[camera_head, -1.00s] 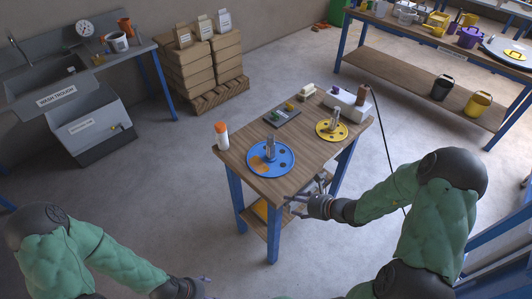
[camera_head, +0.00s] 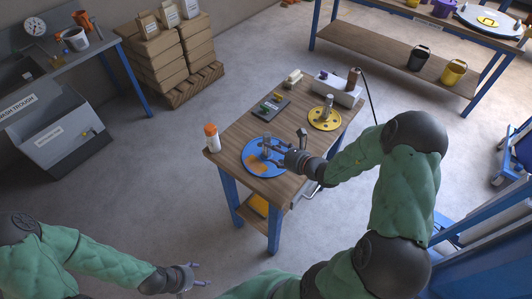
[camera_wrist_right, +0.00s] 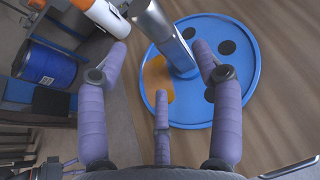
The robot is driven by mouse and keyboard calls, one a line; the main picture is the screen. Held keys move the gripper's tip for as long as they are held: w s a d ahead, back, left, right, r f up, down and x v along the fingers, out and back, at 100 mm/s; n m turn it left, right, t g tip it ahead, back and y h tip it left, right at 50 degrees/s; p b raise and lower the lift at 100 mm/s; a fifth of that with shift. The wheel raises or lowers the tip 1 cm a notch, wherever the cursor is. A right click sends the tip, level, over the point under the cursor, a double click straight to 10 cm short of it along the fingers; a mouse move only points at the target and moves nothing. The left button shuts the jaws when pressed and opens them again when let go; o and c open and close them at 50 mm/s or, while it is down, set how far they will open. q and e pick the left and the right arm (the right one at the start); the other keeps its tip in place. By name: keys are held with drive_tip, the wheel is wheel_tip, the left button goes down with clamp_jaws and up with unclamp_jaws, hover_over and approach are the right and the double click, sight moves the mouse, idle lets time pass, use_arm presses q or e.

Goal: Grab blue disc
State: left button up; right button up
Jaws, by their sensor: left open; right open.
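The blue disc (camera_head: 251,168) lies flat on the wooden work table, with an orange patch and dark holes. A metal post (camera_head: 267,147) stands up from its middle. In the right wrist view the disc (camera_wrist_right: 245,78) and the post (camera_wrist_right: 164,36) fill the upper middle. My right gripper (camera_head: 268,153) is at the disc, by the post. In the wrist view its spread fingers (camera_wrist_right: 160,58) lie on both sides of the post; contact cannot be told. My left gripper (camera_head: 198,276) is open and empty, low in front, away from the table.
On the table (camera_head: 232,135) are a white bottle with an orange cap (camera_head: 212,138), a dark tray (camera_head: 270,107), a yellow disc (camera_head: 324,119) with its own post, and a white device (camera_head: 338,90).

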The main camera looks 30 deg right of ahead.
drive_tip(key=b, duration=0.1)
hover_over(266, 156)
drive_tip(key=shift+w+d+f, duration=0.15)
drive_tip(key=shift+w+f, duration=0.1)
drive_tip(key=shift+f, duration=0.3)
drive_tip(key=shift+w+d+f, duration=0.1)
drive_tip(key=shift+w+f, duration=0.1)
drive_tip(key=shift+f, duration=0.35)
clamp_jaws()
drive_tip(key=shift+r, duration=0.1)
